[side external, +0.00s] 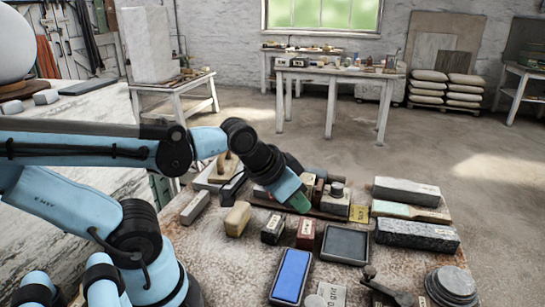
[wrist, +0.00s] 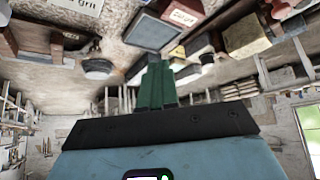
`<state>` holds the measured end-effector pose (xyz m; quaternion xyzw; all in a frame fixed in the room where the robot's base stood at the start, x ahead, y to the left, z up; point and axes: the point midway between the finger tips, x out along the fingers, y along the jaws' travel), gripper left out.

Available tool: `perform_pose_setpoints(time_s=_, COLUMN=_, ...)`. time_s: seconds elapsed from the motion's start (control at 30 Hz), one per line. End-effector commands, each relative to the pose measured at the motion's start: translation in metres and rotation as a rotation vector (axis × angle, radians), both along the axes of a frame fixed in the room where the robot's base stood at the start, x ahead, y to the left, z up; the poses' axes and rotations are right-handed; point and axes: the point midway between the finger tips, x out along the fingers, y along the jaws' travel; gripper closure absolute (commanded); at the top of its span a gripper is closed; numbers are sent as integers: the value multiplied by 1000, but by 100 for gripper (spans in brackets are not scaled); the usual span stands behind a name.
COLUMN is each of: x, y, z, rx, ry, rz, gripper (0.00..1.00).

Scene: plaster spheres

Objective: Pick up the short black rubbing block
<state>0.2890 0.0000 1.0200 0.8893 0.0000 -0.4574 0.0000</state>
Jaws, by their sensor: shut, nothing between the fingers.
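A short black block with a pale label (side external: 272,229) stands on the worktable, between a tan block and a reddish-brown block; I take it for the rubbing block. My gripper (side external: 300,202) has green fingers and reaches down from the left, over the block rows, a little behind and to the right of the black block. It is shut and empty. In the wrist view the green fingers (wrist: 157,82) are together with nothing between them. I cannot clearly pick out the black block in the wrist view.
The tan block (side external: 237,219) and reddish-brown block (side external: 306,234) flank it closely. A dark framed slab (side external: 345,244) and a blue slab (side external: 291,275) lie in front. A speckled dark block (side external: 417,235) and a grey bar (side external: 406,191) are to the right. The table is crowded.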

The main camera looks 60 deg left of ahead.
Motion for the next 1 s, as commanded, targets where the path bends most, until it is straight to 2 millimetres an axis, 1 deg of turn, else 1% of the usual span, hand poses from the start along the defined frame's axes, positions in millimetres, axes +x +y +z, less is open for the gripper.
perform_pose_setpoints(time_s=0.37, x=0, y=0, z=0, rx=0, ry=0, rz=0, gripper=100)
perform_pose_setpoints(time_s=1.0, x=0, y=0, z=0, rx=0, ry=0, rz=0, gripper=2)
